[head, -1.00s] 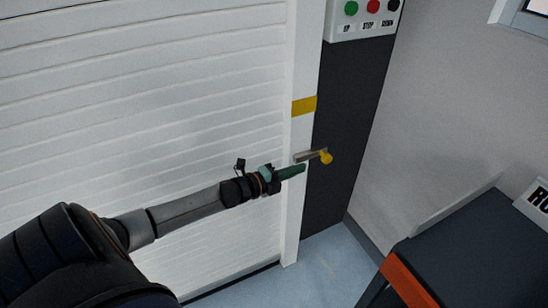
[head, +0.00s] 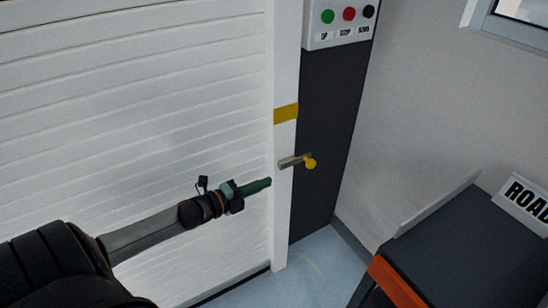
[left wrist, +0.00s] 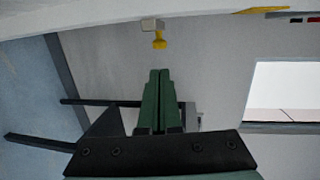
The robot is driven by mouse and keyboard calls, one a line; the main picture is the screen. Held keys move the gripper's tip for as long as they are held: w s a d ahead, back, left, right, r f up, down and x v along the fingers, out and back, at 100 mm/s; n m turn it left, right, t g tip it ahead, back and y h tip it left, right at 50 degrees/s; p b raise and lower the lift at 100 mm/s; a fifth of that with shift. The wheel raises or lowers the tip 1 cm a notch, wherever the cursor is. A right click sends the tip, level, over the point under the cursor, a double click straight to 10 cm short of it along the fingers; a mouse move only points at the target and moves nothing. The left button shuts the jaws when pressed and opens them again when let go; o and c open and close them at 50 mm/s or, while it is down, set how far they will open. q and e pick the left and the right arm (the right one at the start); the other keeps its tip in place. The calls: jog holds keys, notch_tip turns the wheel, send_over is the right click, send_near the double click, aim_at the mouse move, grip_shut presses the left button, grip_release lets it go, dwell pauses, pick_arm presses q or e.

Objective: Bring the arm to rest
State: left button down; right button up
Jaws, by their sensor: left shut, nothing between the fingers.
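My left gripper (head: 268,183) reaches in from the left in the head view, in front of the white slatted shutter. Its green fingers are together with nothing between them, and they also show in the left wrist view (left wrist: 160,72). The fingertips are apart from a grey latch lever with a yellow knob (head: 310,163), which sticks out from the door frame just to the right and slightly above them. The yellow knob also shows beyond the fingertips in the left wrist view (left wrist: 159,41). My right gripper is in neither view.
The white shutter (head: 140,120) fills the left. A control box (head: 340,24) with green, red and black buttons is above the lever. Blue floor shows between.

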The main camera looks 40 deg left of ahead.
pick_arm(q)
jog(key=s+d+f+n+g+y+p, duration=0.1)
jog(key=s+d+f+n+g+p, duration=0.1)
jog(key=s+d+n+p, duration=0.3)
jog(key=s+d+f+n+g+y+p, duration=0.1)
jog(key=s+d+f+n+g+p, duration=0.2)
jog(key=s+d+n, duration=1.1)
jog(key=d+g+p, duration=0.1)
jog(key=p, duration=0.2)
jog(key=shift+s+d+g, duration=0.25)
jog(key=shift+d+g, duration=0.05)
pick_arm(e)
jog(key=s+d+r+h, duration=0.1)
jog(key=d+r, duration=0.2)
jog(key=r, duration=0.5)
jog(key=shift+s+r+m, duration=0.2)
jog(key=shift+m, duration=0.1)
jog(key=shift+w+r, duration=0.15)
